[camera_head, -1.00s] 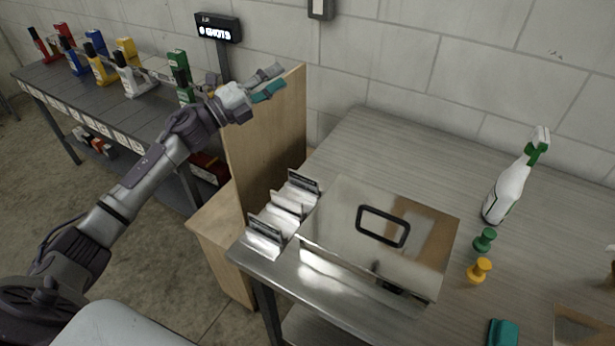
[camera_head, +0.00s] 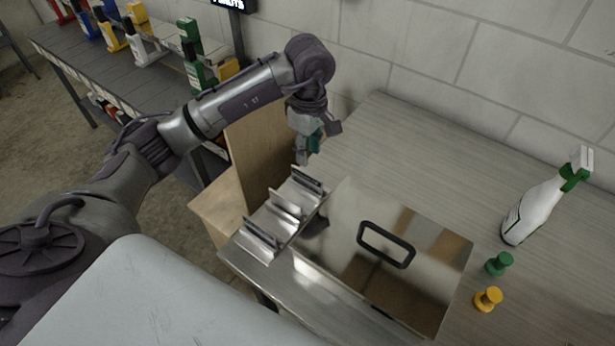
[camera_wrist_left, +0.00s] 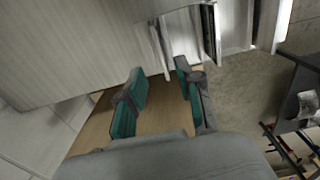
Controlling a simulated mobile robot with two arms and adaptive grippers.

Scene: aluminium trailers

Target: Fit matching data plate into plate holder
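A shiny metal rack (camera_head: 283,207) with upright slots stands at the left end of the worktable. Dark thin plates stand in it, one at the far end (camera_head: 308,180) and one at the near end (camera_head: 262,237). The rack also shows at the top of the left wrist view (camera_wrist_left: 232,25). A silver metal box (camera_head: 345,215) with a black-framed handle lies right of it; I cannot make out a plate holder on it. My left gripper (camera_head: 308,150) hangs above the far end of the rack, pointing down. Its teal-padded fingers (camera_wrist_left: 160,73) are apart and empty. My right gripper is out of view.
A wooden panel (camera_head: 254,155) stands upright left of the rack. A spray bottle (camera_head: 532,212), a green knob (camera_head: 498,264) and a yellow knob (camera_head: 488,299) stand right of the box. A dark side table (camera_head: 75,45) holds coloured items. The back of the worktable is clear.

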